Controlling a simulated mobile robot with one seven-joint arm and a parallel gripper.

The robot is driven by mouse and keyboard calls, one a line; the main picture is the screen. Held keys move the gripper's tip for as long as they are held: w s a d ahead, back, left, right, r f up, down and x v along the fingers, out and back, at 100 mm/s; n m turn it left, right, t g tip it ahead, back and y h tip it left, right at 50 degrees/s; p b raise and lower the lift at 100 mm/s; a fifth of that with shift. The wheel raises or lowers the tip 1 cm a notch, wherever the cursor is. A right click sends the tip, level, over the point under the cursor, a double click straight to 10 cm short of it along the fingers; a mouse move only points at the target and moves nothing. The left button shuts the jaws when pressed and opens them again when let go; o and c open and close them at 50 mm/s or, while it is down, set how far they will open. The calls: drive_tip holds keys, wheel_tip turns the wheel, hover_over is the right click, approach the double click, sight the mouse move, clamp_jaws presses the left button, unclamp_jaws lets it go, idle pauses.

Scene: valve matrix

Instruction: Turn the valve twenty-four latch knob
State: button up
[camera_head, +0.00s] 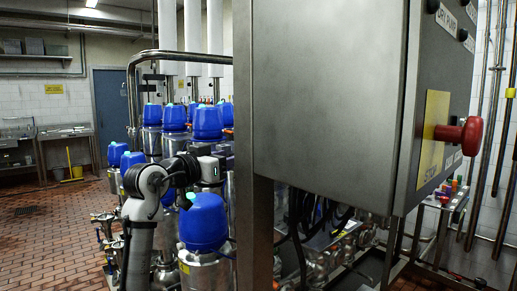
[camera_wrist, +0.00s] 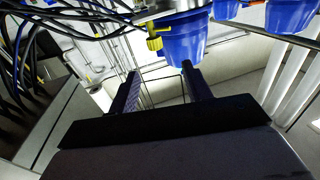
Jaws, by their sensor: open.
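Several valves with blue caps stand in rows in the head view. The nearest blue cap (camera_head: 204,222) sits on a steel body in front of my arm. In the wrist view, which looks upside down, a blue cap (camera_wrist: 185,42) is beyond the fingers with a yellow knob (camera_wrist: 154,36) beside its steel collar. No valve number is readable, so I cannot tell whether this is the valve twenty-four latch knob. My gripper (camera_wrist: 160,75) is open and empty, its fingers apart, pointing toward the cap; the knob lies beyond the fingertips. In the head view its fingers are not clear.
A large grey control cabinet (camera_head: 325,95) with a red knob (camera_head: 462,135) fills the right. Dark cables (camera_wrist: 70,14) hang near the gripper. Steel pipes (camera_head: 133,90) rise behind the valves. The tiled floor (camera_head: 50,235) at left is mostly clear.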

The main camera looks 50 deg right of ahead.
drive_tip(key=shift+g, duration=0.4)
drive_tip(key=d+p, duration=0.5)
drive_tip(key=d, duration=0.8)
drive_tip(key=shift+w, duration=0.15)
drive_tip(key=shift+w+d+f+p, duration=0.15)
drive_tip(key=shift+d+p, duration=0.3)
drive_tip(key=shift+d, duration=0.3)
drive_tip(key=c, duration=0.9)
